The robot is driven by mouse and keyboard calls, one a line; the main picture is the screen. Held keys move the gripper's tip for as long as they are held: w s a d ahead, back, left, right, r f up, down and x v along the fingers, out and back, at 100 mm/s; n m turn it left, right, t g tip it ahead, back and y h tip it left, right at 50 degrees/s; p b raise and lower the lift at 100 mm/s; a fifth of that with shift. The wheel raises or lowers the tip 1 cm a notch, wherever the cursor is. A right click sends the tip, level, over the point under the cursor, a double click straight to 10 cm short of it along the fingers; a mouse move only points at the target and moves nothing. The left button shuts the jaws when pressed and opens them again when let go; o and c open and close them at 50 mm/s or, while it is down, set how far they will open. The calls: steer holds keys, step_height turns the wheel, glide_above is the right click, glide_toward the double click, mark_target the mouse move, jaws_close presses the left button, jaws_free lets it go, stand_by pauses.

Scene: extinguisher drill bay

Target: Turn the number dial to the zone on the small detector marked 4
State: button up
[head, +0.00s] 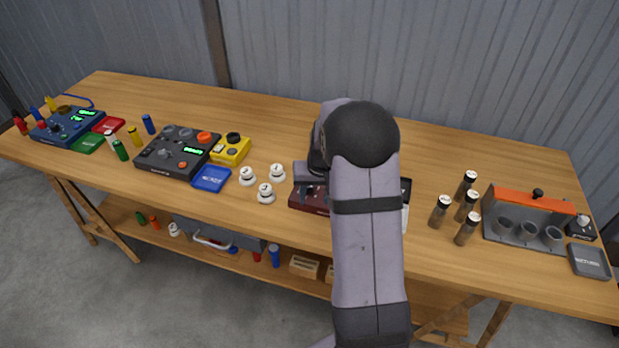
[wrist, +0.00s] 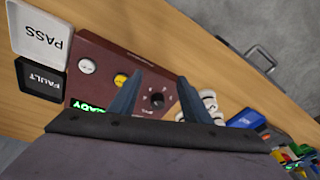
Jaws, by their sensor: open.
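The dark red panel (wrist: 110,60) shows in the wrist view with a round black dial (wrist: 157,99), small marks around it, too small to read. My gripper (wrist: 160,76) is open and empty, its two fingers on either side of the dial in the picture. I cannot tell whether they touch it. In the head view my arm hides most of the panel (head: 308,197) and the dial. Three small white detectors, one (head: 266,193) nearer the front edge, stand left of the panel; their dark numbers are too small to read. They are partly visible in the wrist view (wrist: 208,100).
The panel also has a white button (wrist: 87,66), a yellow button (wrist: 121,80) and a green READY display (wrist: 88,106). White PASS (wrist: 45,35) and black FAULT (wrist: 40,80) trays lie beside it. Several dark cylinders (head: 440,211) stand to the right.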

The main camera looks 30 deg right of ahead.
steer(key=w+d+r+t, duration=0.2)
steer(key=w+r, duration=0.2)
steer(key=w, duration=0.1)
steer(key=shift+n+h, duration=0.3)
steer(key=shift+n, duration=0.1)
steer(key=shift+p+x, duration=1.15)
steer(key=shift+x, duration=2.75)
steer(key=shift+a, duration=0.15)
steer(key=c, duration=1)
